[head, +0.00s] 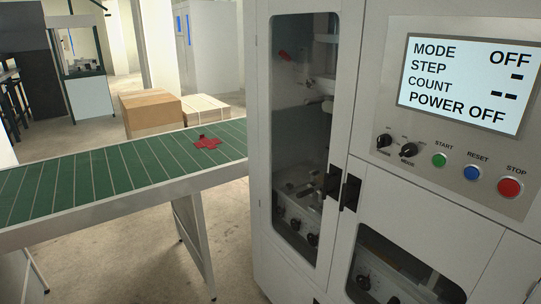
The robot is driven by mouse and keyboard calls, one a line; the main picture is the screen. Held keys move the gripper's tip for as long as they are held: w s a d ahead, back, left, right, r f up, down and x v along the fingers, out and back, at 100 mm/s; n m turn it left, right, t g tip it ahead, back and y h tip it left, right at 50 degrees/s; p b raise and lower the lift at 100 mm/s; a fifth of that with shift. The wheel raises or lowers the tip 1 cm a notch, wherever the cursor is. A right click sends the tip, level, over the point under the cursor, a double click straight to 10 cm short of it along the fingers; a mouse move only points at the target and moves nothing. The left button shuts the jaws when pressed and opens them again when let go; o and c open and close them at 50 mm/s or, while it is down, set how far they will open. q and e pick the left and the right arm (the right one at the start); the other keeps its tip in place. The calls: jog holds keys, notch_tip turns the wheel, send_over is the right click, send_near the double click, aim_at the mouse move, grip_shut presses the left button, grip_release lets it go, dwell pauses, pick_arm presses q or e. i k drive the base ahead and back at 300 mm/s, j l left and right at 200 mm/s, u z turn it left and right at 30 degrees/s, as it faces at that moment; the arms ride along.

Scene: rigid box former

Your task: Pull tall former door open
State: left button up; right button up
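The tall former door (341,100) is a light grey panel with a long dark window, on the left of the machine front. It looks shut. Its black handle (332,186) is at the right edge, beside a second black handle (350,192) on the neighbouring lower door (440,237). Machine parts show through the tall window. Neither of my grippers shows in the head view.
A green conveyor (90,182) runs in from the left towards the machine, with a red star-shaped thing (207,142) on it. Cardboard boxes (150,110) stand behind it. A control panel (460,95) with a screen and coloured buttons is at upper right. Bare floor shows in front of the conveyor.

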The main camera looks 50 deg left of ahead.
aim_at(351, 14)
jog(key=u, duration=1.4)
